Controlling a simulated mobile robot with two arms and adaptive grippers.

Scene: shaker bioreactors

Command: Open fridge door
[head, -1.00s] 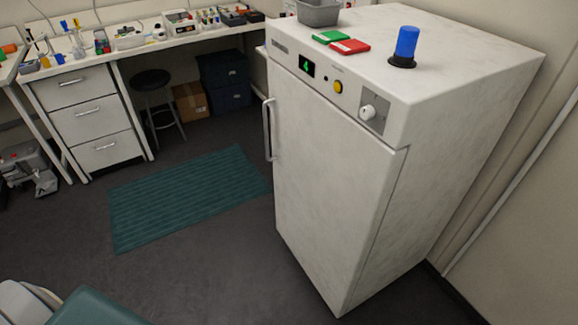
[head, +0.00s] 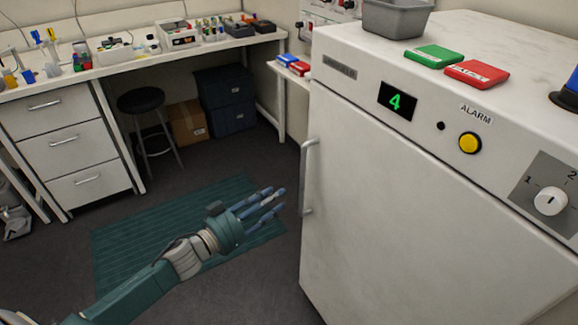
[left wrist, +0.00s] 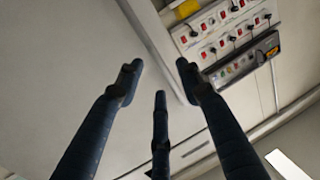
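The white fridge (head: 400,190) fills the right of the head view, its door shut. Its vertical metal handle (head: 307,178) is on the left edge of the door. My left gripper (head: 274,203) has its fingers spread and empty, to the left of the handle and a little below its middle, apart from it in the picture. In the left wrist view the three dark fingers of the left gripper (left wrist: 158,85) are apart with nothing between them; a pale flat surface lies beyond. The handle cannot be made out there. My right gripper is not in view.
On the fridge top are a grey bin (head: 396,18), a green box (head: 433,55), a red box (head: 477,74) and a blue beacon (head: 568,92). A bench (head: 130,62) with drawers stands at the back left. Open floor with a green mat (head: 125,240) lies left of the fridge.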

